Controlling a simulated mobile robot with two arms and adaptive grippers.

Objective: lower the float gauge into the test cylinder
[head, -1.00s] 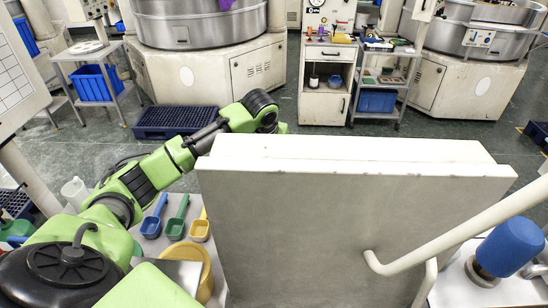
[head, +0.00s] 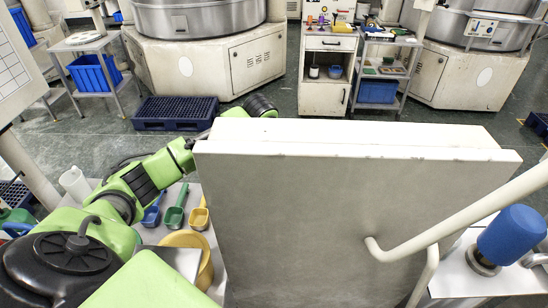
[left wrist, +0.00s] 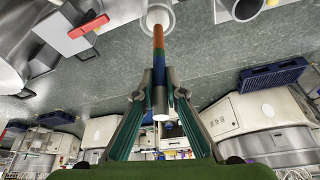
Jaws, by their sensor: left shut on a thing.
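My left gripper (left wrist: 159,78) is shut on the float gauge (left wrist: 158,42), a slim stick with orange, green and blue bands and a pale grey end. It shows only in the left wrist view, between the two fingers. The gauge's far end reaches a white round-mouthed vessel (left wrist: 169,9) at the top edge, which looks like the test cylinder. I cannot tell whether the gauge is inside its mouth or only in front of it. In the head view the left gripper, gauge and cylinder are hidden behind a large pale panel. My right gripper is not in view.
The tall pale panel (head: 350,220) with a white bent rail (head: 460,215) blocks the middle of the head view. Blue, green and yellow scoops (head: 175,216) and a yellow tub (head: 203,270) lie left of it. A blue cylinder (head: 511,235) stands at right.

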